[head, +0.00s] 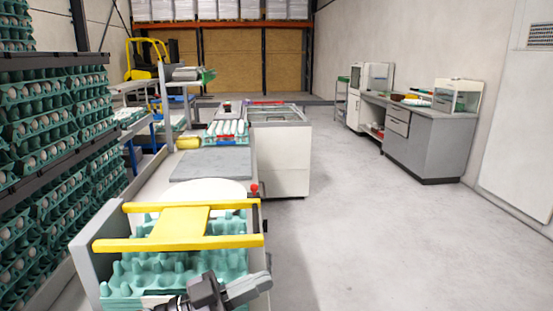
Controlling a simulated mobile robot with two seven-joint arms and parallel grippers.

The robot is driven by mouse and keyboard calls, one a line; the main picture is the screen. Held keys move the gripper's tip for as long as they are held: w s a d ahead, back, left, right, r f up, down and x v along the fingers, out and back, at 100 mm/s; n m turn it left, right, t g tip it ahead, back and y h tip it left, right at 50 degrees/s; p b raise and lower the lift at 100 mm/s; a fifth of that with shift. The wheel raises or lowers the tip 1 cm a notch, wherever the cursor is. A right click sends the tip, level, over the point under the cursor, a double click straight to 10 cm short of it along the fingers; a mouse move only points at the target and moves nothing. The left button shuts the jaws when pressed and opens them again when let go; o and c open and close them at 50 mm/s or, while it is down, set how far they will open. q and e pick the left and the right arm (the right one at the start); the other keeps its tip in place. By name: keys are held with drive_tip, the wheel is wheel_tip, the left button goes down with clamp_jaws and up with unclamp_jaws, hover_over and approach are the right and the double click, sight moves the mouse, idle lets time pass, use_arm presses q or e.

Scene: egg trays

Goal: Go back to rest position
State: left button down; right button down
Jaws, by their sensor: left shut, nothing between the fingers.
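My left gripper (252,287) shows at the bottom edge of the head view, in dark and light grey. It is shut with nothing held, and its fingers point right. It is in front of a green egg tray (135,270), covering part of the tray's near right side. I cannot tell whether it touches the tray. The visible cups of this tray hold no eggs that I can see. My right gripper is not in view.
A yellow frame (180,222) spans the tray's holder. Behind it are a white round plate and a grey conveyor surface (212,163). Racks of stacked egg trays (40,150) line the left. A grey cabinet (430,145) stands right. The floor (380,240) is clear.

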use_arm(q)
drive_tip(key=s+a+f+n+t+y, duration=0.1)
drive_tip(key=s+a+f+n+y, duration=0.3)
drive_tip(key=f, duration=0.5)
drive_tip(key=s+a+f+n+t+y, duration=0.1)
drive_tip(key=s+a+f+n+y, duration=0.3)
drive_tip(key=s+a+f+y, duration=0.3)
drive_tip(key=s+a+f+n+t+y, duration=0.1)
drive_tip(key=s+a+f+n+y, duration=0.3)
drive_tip(key=f, duration=0.9)
drive_tip(key=s+a+y, duration=0.1)
drive_tip(key=s+y, duration=0.1)
drive_tip(key=s, duration=0.1)
drive_tip(key=shift+s+a+f+n, duration=0.2)
drive_tip(key=shift+s+a+n, duration=0.15)
drive_tip(key=shift+n, duration=0.05)
